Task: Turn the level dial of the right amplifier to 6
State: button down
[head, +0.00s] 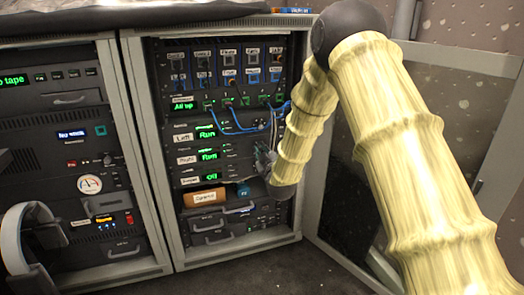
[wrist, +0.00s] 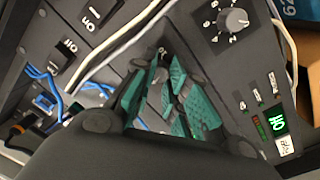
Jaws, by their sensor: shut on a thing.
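The right amplifier (head: 208,155) is the middle of three stacked units with green displays in the head view. Its display reads Run. My gripper (head: 264,160) is at the right end of this unit's front. In the wrist view my gripper's teal-padded fingers (wrist: 170,88) are closed around the level dial, which they hide almost wholly. I cannot read its pointer or its setting.
The left amplifier (head: 207,132), also at Run, is just above. The unit below (head: 210,177) reads Off; its bare grey dial (wrist: 233,20) is beside my fingers. Blue cables (head: 235,122) hang above, and pale cables (wrist: 125,35) cross close to my fingers. An orange-brown box (head: 205,198) is lower down.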

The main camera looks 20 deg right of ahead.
jog(key=m+p, duration=0.3)
jog(key=p, duration=0.2)
jog(key=shift+d+r+m, duration=0.1)
jog(key=shift+r+m, duration=0.05)
jog(key=shift+m, duration=0.25)
jog(key=m+p, duration=0.3)
jog(key=shift+s+m+g, duration=0.1)
jog(key=shift+m+g, duration=0.2)
jog(key=shift+f+m+p, duration=0.25)
jog(key=shift+m+p, duration=0.4)
jog(key=shift+m, duration=0.05)
jog(key=shift+f+y, duration=0.1)
jog(key=shift+y, duration=0.2)
jog(key=c, duration=1.4)
grip_release()
jog(key=shift+o, duration=0.2)
jog(key=shift+s, duration=0.1)
jog(key=s, duration=1.1)
jog(key=shift+s+r, duration=0.35)
jog(key=shift+r, duration=0.1)
